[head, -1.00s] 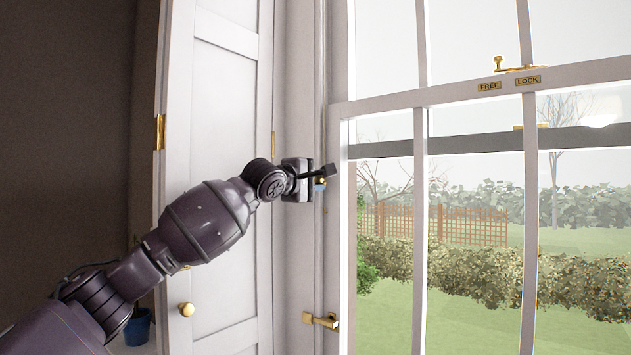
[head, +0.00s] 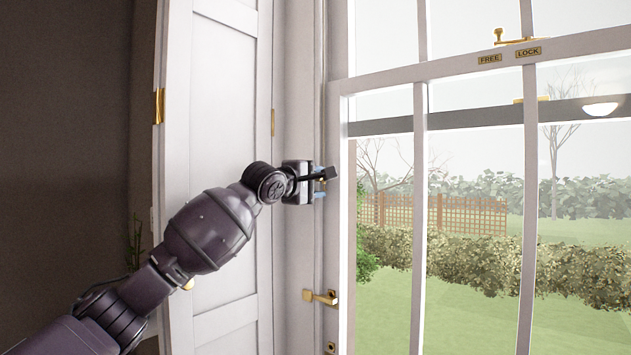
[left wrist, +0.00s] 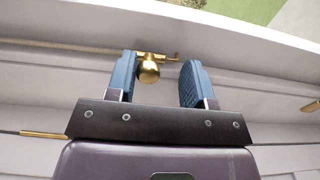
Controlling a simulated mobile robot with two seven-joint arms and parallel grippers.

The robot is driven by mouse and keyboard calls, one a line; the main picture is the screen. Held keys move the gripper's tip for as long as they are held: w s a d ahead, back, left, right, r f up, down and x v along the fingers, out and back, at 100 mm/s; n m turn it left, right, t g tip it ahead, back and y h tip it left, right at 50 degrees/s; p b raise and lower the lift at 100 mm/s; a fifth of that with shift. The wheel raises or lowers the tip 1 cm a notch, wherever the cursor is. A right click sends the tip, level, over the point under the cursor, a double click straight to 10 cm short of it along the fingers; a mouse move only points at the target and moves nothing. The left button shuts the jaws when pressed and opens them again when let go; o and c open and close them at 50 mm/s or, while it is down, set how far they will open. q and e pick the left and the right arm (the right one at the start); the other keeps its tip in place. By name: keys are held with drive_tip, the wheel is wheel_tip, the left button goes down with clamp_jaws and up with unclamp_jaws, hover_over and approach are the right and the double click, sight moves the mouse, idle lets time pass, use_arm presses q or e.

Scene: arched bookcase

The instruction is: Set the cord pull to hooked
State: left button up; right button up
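My left gripper (head: 319,182) is at the white window frame beside the shutter. Its two blue fingers are spread apart in the left wrist view (left wrist: 160,82). A brass ball (left wrist: 148,72), seemingly the cord pull, shows between the fingers, closer to the left one; I cannot tell whether it touches. A brass hook-like fitting (left wrist: 160,57) sits just behind it on the frame. In the head view a small bit of brass shows between the fingertips, mostly hidden by the gripper. My right gripper is not in view.
A brass fitting (head: 320,297) sticks out from the frame below the gripper. A white panelled shutter (head: 225,95) with brass hinges stands left of it. The sash window (head: 480,120) is at right, with FREE and LOCK labels and a brass catch (head: 515,38).

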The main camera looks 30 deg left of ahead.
use_arm(q)
drive_tip(key=s+b, duration=0.2)
drive_tip(key=s, duration=0.8)
drive_tip(key=shift+s+a, duration=0.4)
drive_tip(key=shift+a, duration=0.05)
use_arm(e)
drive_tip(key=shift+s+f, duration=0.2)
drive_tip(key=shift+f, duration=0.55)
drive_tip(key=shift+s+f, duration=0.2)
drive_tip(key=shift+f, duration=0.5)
use_arm(q)
drive_tip(key=shift+r, duration=0.1)
drive_tip(key=shift+m, duration=0.3)
